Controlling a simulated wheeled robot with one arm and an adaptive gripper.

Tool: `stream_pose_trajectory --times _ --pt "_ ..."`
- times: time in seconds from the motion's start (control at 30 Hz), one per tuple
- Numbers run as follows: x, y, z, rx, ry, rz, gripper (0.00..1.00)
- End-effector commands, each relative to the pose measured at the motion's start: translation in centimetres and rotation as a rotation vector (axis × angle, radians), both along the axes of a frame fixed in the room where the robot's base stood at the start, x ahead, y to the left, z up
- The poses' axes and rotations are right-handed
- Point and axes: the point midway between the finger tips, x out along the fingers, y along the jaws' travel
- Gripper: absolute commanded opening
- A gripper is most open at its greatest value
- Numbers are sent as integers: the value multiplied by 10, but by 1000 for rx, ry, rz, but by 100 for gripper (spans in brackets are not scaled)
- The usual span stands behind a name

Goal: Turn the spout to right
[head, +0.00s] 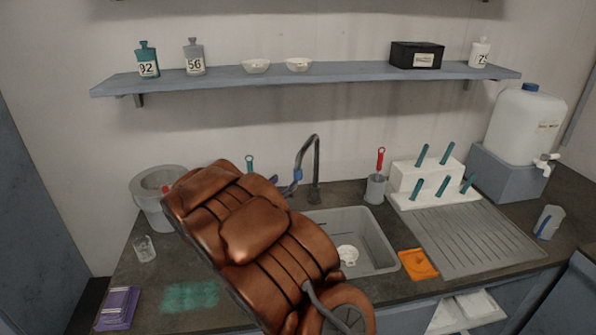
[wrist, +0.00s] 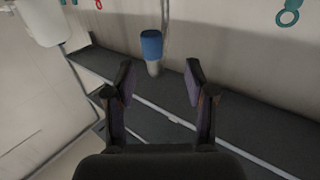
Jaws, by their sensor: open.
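The dark gooseneck spout (head: 304,152) rises behind the sink (head: 375,245) and curves over to the left. Its blue-sleeved outlet end (head: 297,175) hangs left of the upright pipe, near the sink's left back side. In the wrist view the blue sleeve (wrist: 151,44) with its grey tip shows just beyond the fingertips, between them in the picture. My gripper (wrist: 159,78) is open, with one dark finger on each side and nothing clasped. Whether a finger touches the spout I cannot tell. In the head view my copper-coloured arm hides most of the gripper and the sink's left part.
A grey cup with a red-handled brush (head: 376,188) and a white rack with teal handles (head: 425,185) stand right of the spout. A grey round vessel (head: 157,200) stands left. An orange cloth (head: 418,264) lies by the sink. A shelf (head: 330,78) runs above.

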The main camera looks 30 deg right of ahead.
Motion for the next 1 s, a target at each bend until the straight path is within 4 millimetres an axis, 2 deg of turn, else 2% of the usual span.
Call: stream_pose_trajectory --times 0.23,0.7,1.0 --pt "-4 -12 3 -43 -8 -42 55" --pt "20 -57 3 -39 -6 -40 55" --pt "30 -73 3 -39 -9 -38 55"
